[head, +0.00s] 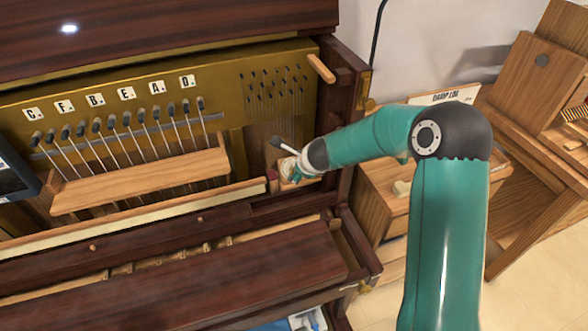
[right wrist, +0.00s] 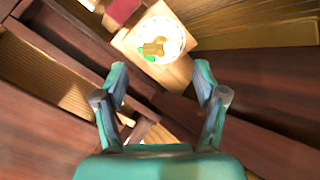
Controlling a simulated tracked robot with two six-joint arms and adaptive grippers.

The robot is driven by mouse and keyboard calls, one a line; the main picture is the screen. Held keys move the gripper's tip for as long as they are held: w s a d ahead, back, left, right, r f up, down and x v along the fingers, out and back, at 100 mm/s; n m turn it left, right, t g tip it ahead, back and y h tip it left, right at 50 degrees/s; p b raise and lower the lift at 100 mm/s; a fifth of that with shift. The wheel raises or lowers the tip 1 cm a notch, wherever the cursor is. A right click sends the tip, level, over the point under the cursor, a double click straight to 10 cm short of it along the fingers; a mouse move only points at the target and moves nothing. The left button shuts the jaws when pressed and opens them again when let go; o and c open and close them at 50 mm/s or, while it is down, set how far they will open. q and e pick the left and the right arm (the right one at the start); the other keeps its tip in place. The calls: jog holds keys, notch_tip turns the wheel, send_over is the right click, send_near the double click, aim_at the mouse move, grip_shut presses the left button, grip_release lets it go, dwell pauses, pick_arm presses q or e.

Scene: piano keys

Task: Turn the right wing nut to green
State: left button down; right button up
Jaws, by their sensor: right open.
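The brass wing nut (right wrist: 153,46) sits in the middle of a round white dial (right wrist: 174,34) on a light wooden block (right wrist: 178,74). A green mark (right wrist: 150,58) shows just below the nut's lower left side; which way the nut points is hard to tell. In the right wrist view my right gripper (right wrist: 161,72) is open and empty, its fingertips apart and short of the dial. In the head view the dial (head: 287,168) is partly hidden by my right wrist and gripper, inside the piano's right end. My left gripper is not in view.
A dark red piece (right wrist: 123,10) stands beside the block. Left of it in the head view are a wooden rail (head: 140,183) and several dark-tipped rods (head: 125,121) under letter tiles. The dark wooden piano side (head: 343,120) rises close to my right arm.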

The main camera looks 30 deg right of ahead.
jog(key=shift+b+x, duration=0.35)
jog(key=shift+x, duration=3.15)
jog(key=shift+s+a+r, duration=0.1)
jog(key=shift+s+r, duration=0.3)
jog(key=shift+r, duration=0.1)
jog(key=shift+c, duration=0.2)
